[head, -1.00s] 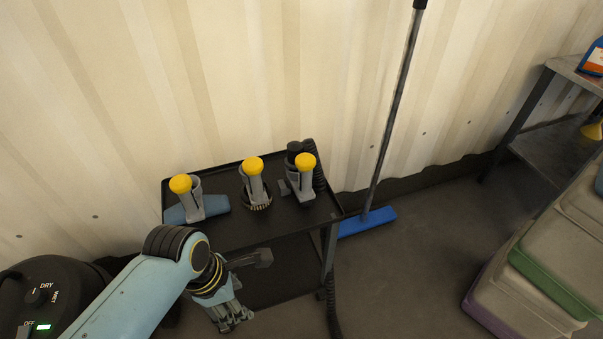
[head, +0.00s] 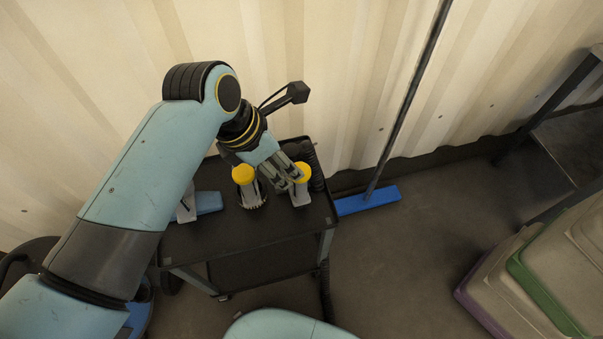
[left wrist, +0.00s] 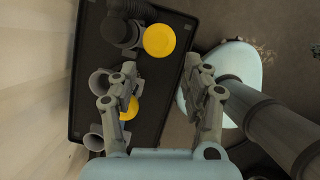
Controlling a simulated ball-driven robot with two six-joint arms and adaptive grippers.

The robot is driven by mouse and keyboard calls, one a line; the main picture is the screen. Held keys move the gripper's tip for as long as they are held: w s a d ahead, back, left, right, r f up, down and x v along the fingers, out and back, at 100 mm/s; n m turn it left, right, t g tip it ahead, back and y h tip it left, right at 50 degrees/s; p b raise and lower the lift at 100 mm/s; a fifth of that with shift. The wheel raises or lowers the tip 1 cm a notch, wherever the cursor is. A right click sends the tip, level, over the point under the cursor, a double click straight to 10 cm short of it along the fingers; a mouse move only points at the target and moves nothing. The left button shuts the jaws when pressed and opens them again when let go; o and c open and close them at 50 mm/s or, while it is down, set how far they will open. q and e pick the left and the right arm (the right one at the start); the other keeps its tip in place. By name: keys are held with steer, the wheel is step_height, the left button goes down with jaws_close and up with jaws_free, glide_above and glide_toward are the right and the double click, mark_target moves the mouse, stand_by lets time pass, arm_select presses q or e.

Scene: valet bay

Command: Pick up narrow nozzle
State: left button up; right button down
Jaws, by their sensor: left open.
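My right gripper is not in view.
The round brush tool (head: 244,176) stands close to the left, and a blue-headed tool (head: 208,202) is partly behind my arm. A blue broom (head: 368,200) leans on the wall right of the cart. Lidded bins (head: 540,280) stand right; floor between is clear.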

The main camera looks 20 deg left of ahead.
arm_select(q)
steer(key=b+x, duration=0.1)
steer(key=x, duration=0.3)
steer(key=b+x, duration=0.1)
steer(key=x, duration=0.4)
steer(key=shift+w+d+f, duration=0.1)
steer(key=shift+w+f, duration=0.1)
steer(key=shift+w, duration=0.05)
steer(key=shift+c, duration=1.7)
jaws_close()
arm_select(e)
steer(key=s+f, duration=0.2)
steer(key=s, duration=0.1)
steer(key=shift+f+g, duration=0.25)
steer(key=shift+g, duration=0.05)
